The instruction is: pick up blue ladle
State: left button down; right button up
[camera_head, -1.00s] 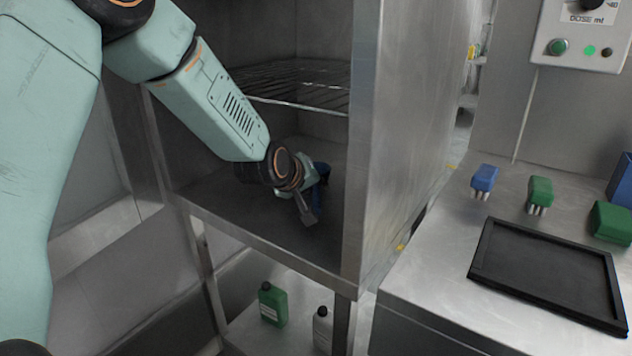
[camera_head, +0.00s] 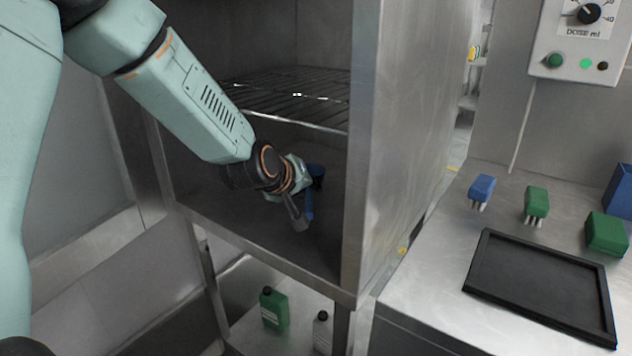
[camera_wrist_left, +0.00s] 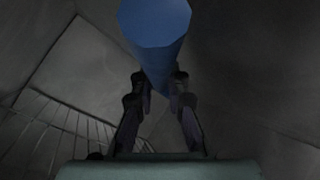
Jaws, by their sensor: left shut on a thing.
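The blue ladle (camera_head: 310,204) is inside the lower part of the steel cabinet, mostly hidden behind my left gripper (camera_head: 303,212) in the head view. In the left wrist view the blue ladle (camera_wrist_left: 156,28) shows as a blue, many-sided end with a shaft running down between the fingers. My left gripper (camera_wrist_left: 160,84) is shut on that shaft, one finger on each side. In the head view the ladle looks roughly upright. Whether it touches the cabinet floor I cannot tell. My right gripper is not in view.
The cabinet's right wall (camera_head: 400,130) stands close to the gripper. A green bottle (camera_head: 274,309) stands on the shelf below. A black tray (camera_head: 480,262) and blue and green brushes lie on the right counter.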

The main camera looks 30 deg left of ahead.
pick_arm(q)
jog(key=s+p, duration=0.2)
jog(key=s, duration=0.4)
jog(key=s+p, duration=0.3)
jog(key=s, duration=0.2)
jog(key=shift+s+a+r, duration=0.15)
jog(key=shift+s+r, duration=0.05)
jog(key=shift+s, duration=0.2)
jog(key=s+p, duration=0.2)
jog(key=s, duration=0.1)
jog(key=shift+a+f, duration=0.1)
jog(key=shift+f, duration=0.1)
